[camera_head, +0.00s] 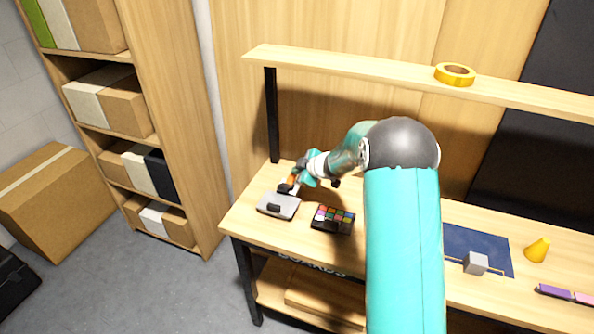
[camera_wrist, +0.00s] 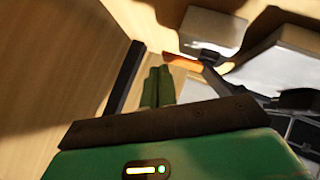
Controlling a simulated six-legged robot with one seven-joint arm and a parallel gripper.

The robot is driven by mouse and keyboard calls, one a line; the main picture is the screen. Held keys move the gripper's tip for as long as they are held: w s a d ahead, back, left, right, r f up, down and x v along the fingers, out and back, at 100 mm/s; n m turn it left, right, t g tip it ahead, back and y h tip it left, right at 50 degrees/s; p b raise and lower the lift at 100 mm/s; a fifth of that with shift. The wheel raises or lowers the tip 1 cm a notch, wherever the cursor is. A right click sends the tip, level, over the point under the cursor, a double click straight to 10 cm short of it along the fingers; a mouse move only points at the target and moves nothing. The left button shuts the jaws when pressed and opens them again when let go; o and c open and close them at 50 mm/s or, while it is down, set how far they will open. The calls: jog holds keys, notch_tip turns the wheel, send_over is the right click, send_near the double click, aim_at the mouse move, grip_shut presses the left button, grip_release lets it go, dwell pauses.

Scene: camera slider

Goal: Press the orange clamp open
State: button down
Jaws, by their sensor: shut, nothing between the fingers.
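The orange clamp (camera_head: 292,180) shows as a small orange piece at the back of a grey and black device (camera_head: 279,206) on the left of the bench. In the wrist view the orange clamp (camera_wrist: 184,62) is a short bar beyond my fingers, beside a dark bracket. My gripper (camera_head: 297,183) is at the clamp in the head view and hides part of it. In the wrist view my gripper (camera_wrist: 158,72) has its green fingers together and nothing between them. I cannot tell whether the fingers touch the clamp.
A palette of coloured squares (camera_head: 333,219) lies right of the device. A raised shelf (camera_head: 350,67) holding a yellow tape roll (camera_head: 455,74) runs above the bench.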

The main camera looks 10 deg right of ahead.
jog(key=shift+s+a+r, duration=0.3)
jog(key=shift+s+a, duration=0.15)
jog(key=shift+s, duration=0.15)
jog(key=v, duration=1.3)
jog(key=shift+s+r, duration=0.2)
jog(key=shift+s, duration=0.15)
jog(key=shift+d+r, duration=0.1)
notch_tip(320, 180, up, 10)
jog(key=s+d+m+t+h, duration=0.2)
jog(key=m+t+h, duration=0.1)
jog(key=m+h, duration=0.1)
jog(key=s+r+m+g+h, duration=0.1)
jog(key=s+r+m+h, duration=0.4)
jog(key=s, duration=0.4)
jog(key=s+a+f+m+g+y, duration=0.1)
jog(key=s+a, duration=0.3)
jog(key=s, duration=0.7)
jog(key=s+a+m+g+y, duration=0.2)
jog(key=s+a+m+g, duration=0.2)
jog(key=s, duration=0.8)
jog(key=shift+s+a+f+g+y, duration=0.25)
jog(key=shift+a+f+g+y, duration=0.05)
jog(key=shift+a+f+y, duration=0.1)
